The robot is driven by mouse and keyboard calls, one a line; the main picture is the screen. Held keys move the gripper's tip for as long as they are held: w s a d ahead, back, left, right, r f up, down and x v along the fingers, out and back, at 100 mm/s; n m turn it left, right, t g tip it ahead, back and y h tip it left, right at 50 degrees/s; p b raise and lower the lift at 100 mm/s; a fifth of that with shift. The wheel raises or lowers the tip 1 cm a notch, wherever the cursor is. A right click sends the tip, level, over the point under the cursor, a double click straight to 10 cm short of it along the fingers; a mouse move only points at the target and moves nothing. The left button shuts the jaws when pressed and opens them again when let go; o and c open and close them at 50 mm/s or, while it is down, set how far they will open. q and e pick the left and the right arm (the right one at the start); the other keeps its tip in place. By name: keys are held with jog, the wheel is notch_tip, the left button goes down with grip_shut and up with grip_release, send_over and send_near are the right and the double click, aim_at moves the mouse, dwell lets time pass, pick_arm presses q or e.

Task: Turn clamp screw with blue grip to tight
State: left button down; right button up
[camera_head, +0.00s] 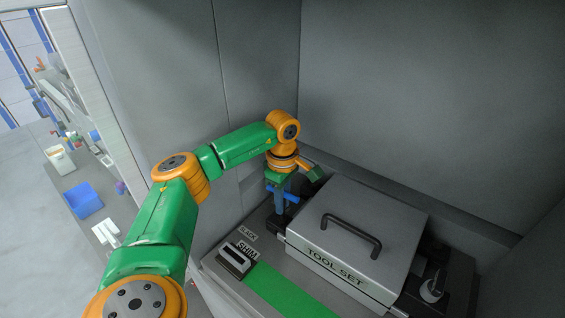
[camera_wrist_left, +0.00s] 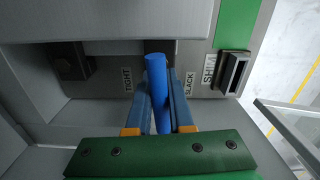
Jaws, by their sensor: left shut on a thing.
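The blue grip (camera_wrist_left: 156,75) of the clamp screw is a bright blue rod. In the left wrist view it lies lengthwise between the two fingers of my left gripper (camera_wrist_left: 163,100), which is shut on it. Its far end lies between the TIGHT label (camera_wrist_left: 127,80) on the left and the SLACK label (camera_wrist_left: 190,84) on the right. The screw itself is mostly hidden. My right gripper is not in view.
A grey TOOL SET box (camera_head: 345,250) with a black handle stands right of the gripper. A SHIM block (camera_head: 234,260) and a green strip (camera_head: 285,290) lie in front. Grey walls close off the back and right. A blue bin (camera_head: 83,200) is far left.

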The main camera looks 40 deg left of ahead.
pick_arm(q)
jog(key=m, duration=0.6)
jog(key=shift+p, duration=0.3)
jog(key=m, duration=0.6)
jog(key=shift+m, duration=0.3)
jog(key=c, duration=0.8)
grip_release()
notch_tip(320, 180, up, 7)
jog(key=shift+r+b, duration=0.1)
jog(key=shift+b, duration=0.4)
